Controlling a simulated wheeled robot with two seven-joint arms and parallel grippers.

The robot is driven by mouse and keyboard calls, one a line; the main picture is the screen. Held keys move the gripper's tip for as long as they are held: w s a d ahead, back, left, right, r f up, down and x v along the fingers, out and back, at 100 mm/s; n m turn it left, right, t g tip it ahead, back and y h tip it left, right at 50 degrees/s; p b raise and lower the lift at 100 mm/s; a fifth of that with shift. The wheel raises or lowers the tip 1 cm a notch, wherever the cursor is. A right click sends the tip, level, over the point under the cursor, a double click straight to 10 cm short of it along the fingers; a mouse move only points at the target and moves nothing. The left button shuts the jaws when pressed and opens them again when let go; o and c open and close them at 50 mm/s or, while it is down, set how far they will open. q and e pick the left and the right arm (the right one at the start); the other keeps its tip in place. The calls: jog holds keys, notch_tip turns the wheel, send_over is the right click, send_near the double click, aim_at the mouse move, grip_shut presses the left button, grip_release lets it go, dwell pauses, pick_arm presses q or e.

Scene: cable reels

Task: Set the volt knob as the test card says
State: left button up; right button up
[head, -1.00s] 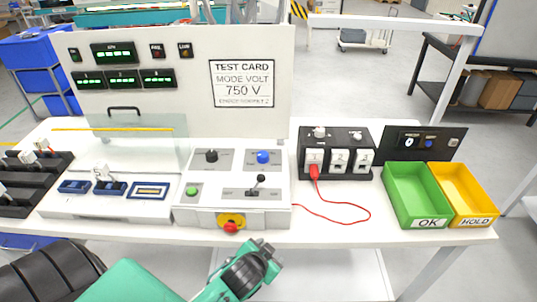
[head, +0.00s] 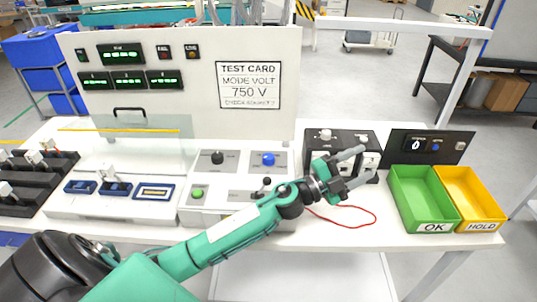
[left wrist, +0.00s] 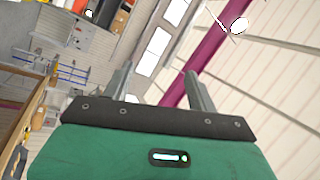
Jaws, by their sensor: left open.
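The test card (head: 248,85) on the upright white board reads MODE VOLT, 750 V, with a smaller line below that I cannot read surely. A black knob (head: 217,157) and a blue knob (head: 268,159) stand on the white console. The black socket box (head: 312,138) bears small light knobs (head: 325,134) on top. A dark panel at the right has a round dial (head: 416,145). The labels are too small to tell which is the volt knob. My left gripper (head: 364,168) is open and empty in front of the socket box, partly hiding its sockets. Its fingers also show in the left wrist view (left wrist: 158,70).
A green OK tray (head: 398,208) and a yellow HOLD tray (head: 490,190) stand right of the gripper. A red cable (head: 350,224) lies on the table. My left forearm crosses the console's front, covering part of its lever area. A clear screen stands at the left.

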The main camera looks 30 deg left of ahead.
pick_arm(q)
jog(key=w+d+m+g+h, duration=0.2)
jog(key=m+g+h, duration=0.1)
jog(key=m+g, duration=0.35)
jog(key=m+g+y, duration=0.2)
jog(key=g+y, duration=0.8)
jog(key=y, duration=0.6)
send_near(268, 156)
notch_tip(268, 156, down, 8)
jog(key=p, duration=0.4)
jog(key=shift+w+d+r, duration=0.15)
jog(key=shift+d, duration=0.05)
jog(key=shift+f+p, duration=0.3)
jog(key=shift+f, duration=0.35)
